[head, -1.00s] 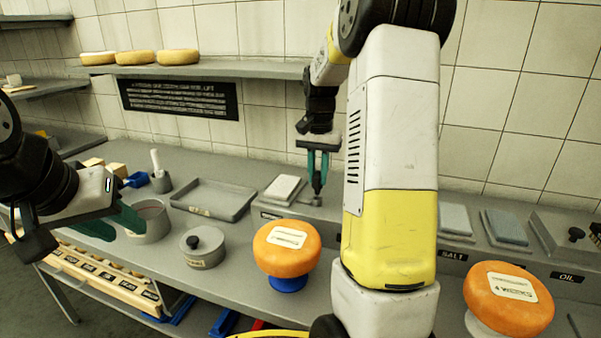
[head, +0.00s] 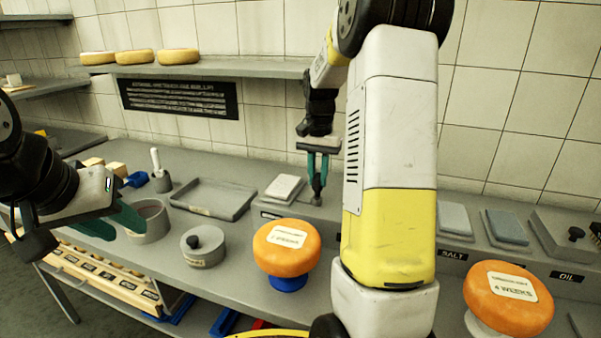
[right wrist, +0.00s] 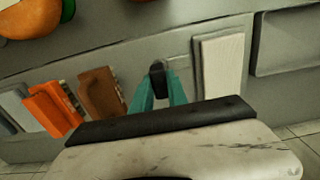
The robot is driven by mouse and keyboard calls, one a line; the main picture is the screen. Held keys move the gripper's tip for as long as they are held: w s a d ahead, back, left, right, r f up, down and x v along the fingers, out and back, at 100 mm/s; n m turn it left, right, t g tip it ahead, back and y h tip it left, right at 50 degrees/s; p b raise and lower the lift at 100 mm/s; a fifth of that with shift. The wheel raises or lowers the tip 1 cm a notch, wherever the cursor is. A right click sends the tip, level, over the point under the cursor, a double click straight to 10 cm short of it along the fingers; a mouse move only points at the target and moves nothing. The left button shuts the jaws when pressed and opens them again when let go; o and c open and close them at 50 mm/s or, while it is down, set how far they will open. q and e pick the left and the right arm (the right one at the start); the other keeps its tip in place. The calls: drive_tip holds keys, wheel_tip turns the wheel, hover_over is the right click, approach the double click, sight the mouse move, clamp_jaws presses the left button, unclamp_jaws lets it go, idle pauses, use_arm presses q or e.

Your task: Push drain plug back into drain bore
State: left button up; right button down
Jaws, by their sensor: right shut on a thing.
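My right gripper (head: 317,170) points down at the back of the bench. Its teal fingers are shut on the drain plug (head: 316,187), a small dark piece at the fingertips. In the right wrist view the plug (right wrist: 157,70) shows as a dark block between the fingers. A small grey fitting (head: 316,201) lies directly under the plug; I cannot tell whether the plug sits in the bore, which is hidden. My left gripper (head: 113,223) is open and empty in front of a grey pot (head: 150,231).
A white block (head: 284,187) lies left of the plug, beside a grey tray (head: 212,200). Orange cheese wheels (head: 287,247) (head: 508,298) stand on round supports at the front. A lidded grey pot (head: 203,252) stands left of them. My right arm hides part of the bench.

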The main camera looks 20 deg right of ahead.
sight(318, 176)
drive_tip(key=shift+f, duration=1.2)
drive_tip(key=c, duration=1.2)
unclamp_jaws()
drive_tip(key=shift+c, duration=0.2)
wheel_tip(318, 176, up, 7)
drive_tip(key=shift+r, duration=0.35)
